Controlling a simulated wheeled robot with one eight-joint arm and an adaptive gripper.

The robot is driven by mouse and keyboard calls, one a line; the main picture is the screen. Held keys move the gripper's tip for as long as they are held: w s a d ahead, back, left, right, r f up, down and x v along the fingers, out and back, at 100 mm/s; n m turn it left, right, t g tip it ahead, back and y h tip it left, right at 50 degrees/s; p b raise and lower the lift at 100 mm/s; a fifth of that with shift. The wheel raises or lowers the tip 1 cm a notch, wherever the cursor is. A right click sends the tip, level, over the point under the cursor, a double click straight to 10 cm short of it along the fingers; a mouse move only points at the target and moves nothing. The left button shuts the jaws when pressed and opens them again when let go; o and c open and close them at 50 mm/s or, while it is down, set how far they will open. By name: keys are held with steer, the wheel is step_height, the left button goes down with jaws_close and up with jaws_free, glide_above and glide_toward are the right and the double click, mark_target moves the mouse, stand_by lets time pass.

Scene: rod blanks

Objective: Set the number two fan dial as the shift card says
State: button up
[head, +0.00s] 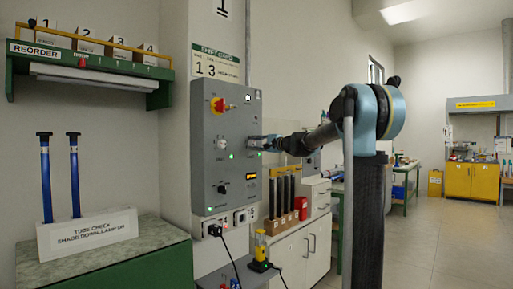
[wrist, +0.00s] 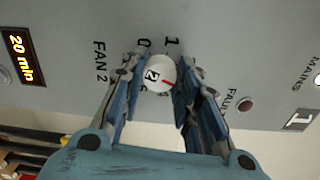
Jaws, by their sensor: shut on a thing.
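My gripper (head: 264,142) is at the right side of the grey control panel (head: 222,165) in the head view. In the wrist view its two blue fingers (wrist: 160,78) are shut on the white, round fan 2 dial (wrist: 154,70), one on each side. The dial has a 2 on its face and a red mark at right of centre. The label FAN 2 (wrist: 99,61) and scale marks 0 (wrist: 144,43) and 1 (wrist: 168,41) show beside it; other marks are partly hidden by the fingers. The shift card (head: 217,63) above the panel shows 1 3; its small print is unreadable.
A bench with dark rods (head: 283,196) stands behind, right of the panel. A green-edged shelf (head: 90,70) is at left.

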steer(key=shift+w+d+m, duration=0.1)
steer(key=shift+m, duration=0.3)
steer(key=o, duration=1.1)
steer(key=shift+f, duration=0.1)
steer(key=shift+c, duration=0.2)
steer(key=v, duration=1.2)
